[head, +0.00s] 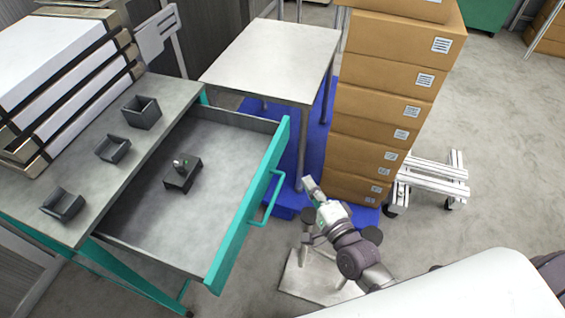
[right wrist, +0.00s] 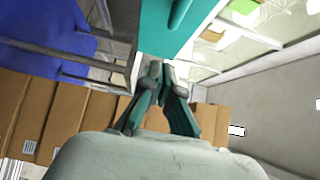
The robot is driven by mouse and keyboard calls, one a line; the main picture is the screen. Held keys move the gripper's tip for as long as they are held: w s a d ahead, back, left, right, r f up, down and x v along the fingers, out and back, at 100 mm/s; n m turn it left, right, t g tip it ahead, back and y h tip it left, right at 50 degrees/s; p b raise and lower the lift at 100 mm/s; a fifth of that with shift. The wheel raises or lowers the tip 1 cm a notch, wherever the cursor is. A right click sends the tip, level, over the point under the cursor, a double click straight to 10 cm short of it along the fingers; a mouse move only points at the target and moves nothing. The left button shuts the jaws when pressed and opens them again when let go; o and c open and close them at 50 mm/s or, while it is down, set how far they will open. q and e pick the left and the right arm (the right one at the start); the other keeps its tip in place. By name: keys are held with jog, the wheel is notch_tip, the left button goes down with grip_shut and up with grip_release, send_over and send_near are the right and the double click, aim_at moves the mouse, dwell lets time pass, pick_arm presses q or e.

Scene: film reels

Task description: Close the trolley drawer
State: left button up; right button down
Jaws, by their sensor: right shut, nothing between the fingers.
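The trolley (head: 62,135) with a grey top and teal frame stands at the left in the head view. Its drawer (head: 160,228) is pulled far out to the right. The teal drawer front (head: 240,225) has a teal bar handle (head: 270,198); a teal panel with a bar, which looks like this front, also shows in the right wrist view (right wrist: 165,40). A small dark block with something on it (head: 182,175) sits in the drawer. My right gripper (head: 310,186) is shut and empty, right of the handle and apart from it. In the right wrist view its fingertips (right wrist: 161,68) meet before the teal panel. My left gripper is out of view.
Several small grey bins (head: 141,112) and a stack of pale flat boxes (head: 60,75) stand on the trolley. A white table (head: 275,60) stands behind the drawer. A tall stack of cardboard boxes (head: 385,100) rises beyond my right gripper.

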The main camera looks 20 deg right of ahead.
aim_at(278, 155)
jog(key=w+a, duration=0.1)
jog(key=w, duration=0.1)
jog(key=w+a, duration=0.1)
jog(key=w, duration=0.2)
jog(key=w+a+p, duration=0.1)
jog(key=w, duration=0.1)
jog(key=shift+w+a, duration=0.4)
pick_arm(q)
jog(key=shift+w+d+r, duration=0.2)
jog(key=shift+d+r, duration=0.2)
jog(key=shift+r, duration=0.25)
pick_arm(e)
jog(key=shift+w+a+f, duration=0.1)
jog(key=shift+w+a, duration=0.1)
jog(key=shift+a, duration=0.05)
